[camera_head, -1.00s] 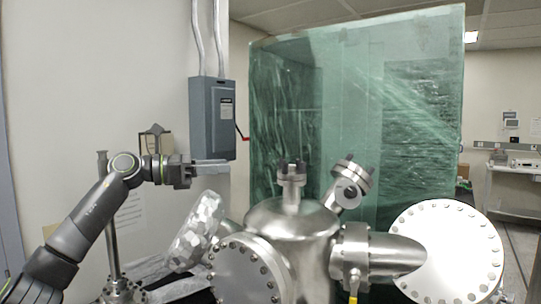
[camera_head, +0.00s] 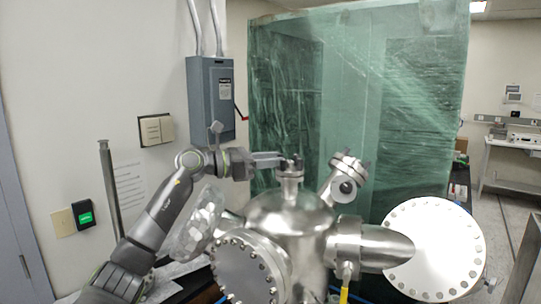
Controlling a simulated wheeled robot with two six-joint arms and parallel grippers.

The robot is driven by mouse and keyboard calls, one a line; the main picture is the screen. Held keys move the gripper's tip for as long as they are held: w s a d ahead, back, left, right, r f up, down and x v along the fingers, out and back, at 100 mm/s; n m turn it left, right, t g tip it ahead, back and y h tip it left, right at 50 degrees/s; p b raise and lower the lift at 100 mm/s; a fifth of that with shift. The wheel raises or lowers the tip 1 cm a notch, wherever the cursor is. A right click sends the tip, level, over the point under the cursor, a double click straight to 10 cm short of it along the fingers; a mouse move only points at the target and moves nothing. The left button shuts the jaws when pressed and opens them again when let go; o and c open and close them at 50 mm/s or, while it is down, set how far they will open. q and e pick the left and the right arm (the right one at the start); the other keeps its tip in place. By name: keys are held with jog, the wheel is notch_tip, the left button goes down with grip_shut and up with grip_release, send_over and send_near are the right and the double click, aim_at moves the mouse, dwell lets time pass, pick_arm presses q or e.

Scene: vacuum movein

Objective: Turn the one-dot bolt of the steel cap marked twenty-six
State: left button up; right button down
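A steel vacuum chamber (camera_head: 289,215) stands in the lower middle with several bolted caps. A small bolted cap sits on its upright top port (camera_head: 290,172); another is on the tilted port (camera_head: 346,175) to the right. A large round cap (camera_head: 245,272) faces me at front left, and a larger white-looking one (camera_head: 434,250) is at right. No number or dot marks can be read. My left gripper (camera_head: 281,160) points right, its tips at the left side of the top port's cap, seemingly close to its bolts. Contact and finger gap cannot be told. My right gripper is not seen.
A yellow-handled valve part (camera_head: 345,275) hangs below the right side port. A green wrapped panel (camera_head: 350,110) stands behind the chamber. A grey switch box (camera_head: 211,98) is on the wall.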

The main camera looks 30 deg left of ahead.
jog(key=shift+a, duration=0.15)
pick_arm(q)
jog(key=shift+c, duration=0.5)
grip_shut()
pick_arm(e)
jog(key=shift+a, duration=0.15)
